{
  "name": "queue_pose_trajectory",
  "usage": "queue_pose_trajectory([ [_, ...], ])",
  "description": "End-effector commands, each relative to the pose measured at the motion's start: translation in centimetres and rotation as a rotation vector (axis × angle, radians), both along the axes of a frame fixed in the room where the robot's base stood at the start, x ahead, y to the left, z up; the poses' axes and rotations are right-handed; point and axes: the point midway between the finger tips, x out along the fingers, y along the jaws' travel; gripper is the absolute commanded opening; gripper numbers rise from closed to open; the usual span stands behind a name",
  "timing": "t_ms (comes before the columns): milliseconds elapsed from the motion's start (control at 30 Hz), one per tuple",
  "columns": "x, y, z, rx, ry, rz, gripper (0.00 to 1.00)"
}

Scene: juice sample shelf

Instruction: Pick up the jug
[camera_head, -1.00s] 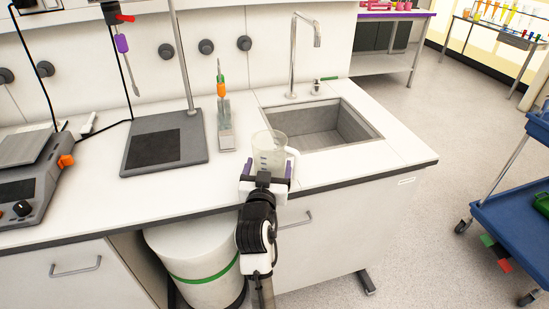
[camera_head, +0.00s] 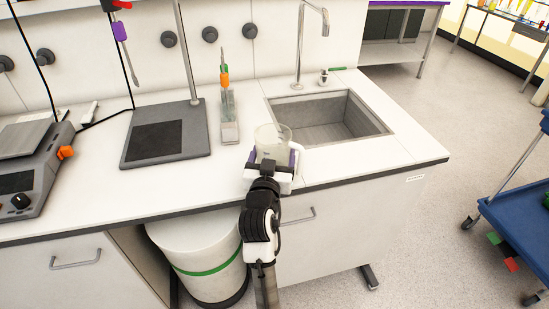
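The jug (camera_head: 268,137) is a clear, pale measuring jug with a handle on its right side. It stands upright on the white bench top, just left of the sink. My gripper (camera_head: 273,156) is at the bench's front edge, directly in front of the jug. Its two purple-padded fingers are spread wide, one on each side of the jug's lower part. The gripper body hides the jug's base. I cannot tell whether either finger touches the jug.
The sink (camera_head: 352,130) with its tap (camera_head: 324,35) lies right of the jug. A white bin (camera_head: 200,240) stands below the bench.

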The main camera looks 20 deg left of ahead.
Motion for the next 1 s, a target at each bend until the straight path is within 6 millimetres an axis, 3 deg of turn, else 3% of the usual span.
queue_pose_trajectory([
  [467, 0.1, 0.0, 1.6, 0.002, -0.003, -0.001, 0.36],
  [1000, 0.0, 0.0, 8.4, 0.004, -0.006, -0.001, 0.36],
])
